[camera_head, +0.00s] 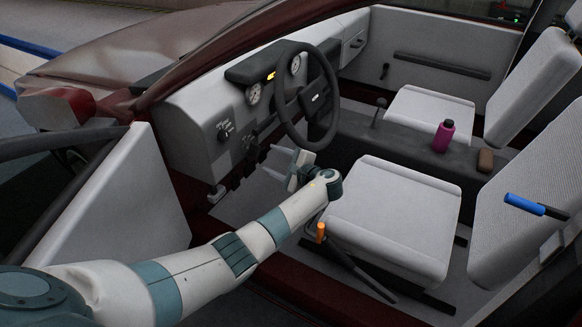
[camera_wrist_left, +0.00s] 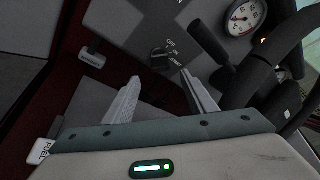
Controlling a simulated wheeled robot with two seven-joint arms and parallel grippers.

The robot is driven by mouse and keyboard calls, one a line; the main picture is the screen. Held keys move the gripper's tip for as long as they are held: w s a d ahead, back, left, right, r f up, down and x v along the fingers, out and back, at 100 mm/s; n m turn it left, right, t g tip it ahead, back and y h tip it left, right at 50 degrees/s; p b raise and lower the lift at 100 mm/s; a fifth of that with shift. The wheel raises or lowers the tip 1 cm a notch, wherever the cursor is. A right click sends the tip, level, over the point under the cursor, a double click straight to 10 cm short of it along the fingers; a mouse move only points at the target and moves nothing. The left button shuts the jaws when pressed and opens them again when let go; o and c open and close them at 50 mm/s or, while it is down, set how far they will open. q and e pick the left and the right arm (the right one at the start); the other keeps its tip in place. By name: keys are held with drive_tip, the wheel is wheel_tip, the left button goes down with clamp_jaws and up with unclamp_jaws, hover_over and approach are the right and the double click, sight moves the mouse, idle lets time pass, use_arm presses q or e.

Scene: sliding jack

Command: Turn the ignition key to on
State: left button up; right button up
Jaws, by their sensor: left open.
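The ignition switch (camera_head: 224,130) is a small dark knob on the pale dash, left of the steering wheel. In the left wrist view the ignition key (camera_wrist_left: 158,60) shows as a dark piece beside the printed words OFF, ON and START. I cannot tell for sure which word it points at. My left gripper (camera_wrist_left: 160,76) is open and empty, its two pale fingers spread on either side below the key and apart from it. In the head view my left gripper (camera_head: 298,168) is between the wheel and the driver's seat, partly hidden by its wrist. My right gripper is not in view.
The steering wheel (camera_head: 305,97) and its column are close to the right of the switch. A gauge (camera_wrist_left: 242,17) is up and right of the key. A white lever marked FUEL (camera_wrist_left: 41,151) is low left. An orange-topped lever (camera_head: 320,232) stands beside the driver's seat (camera_head: 395,205).

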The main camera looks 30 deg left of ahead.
use_arm(q)
drive_tip(key=v, duration=0.8)
drive_tip(key=shift+d, duration=0.15)
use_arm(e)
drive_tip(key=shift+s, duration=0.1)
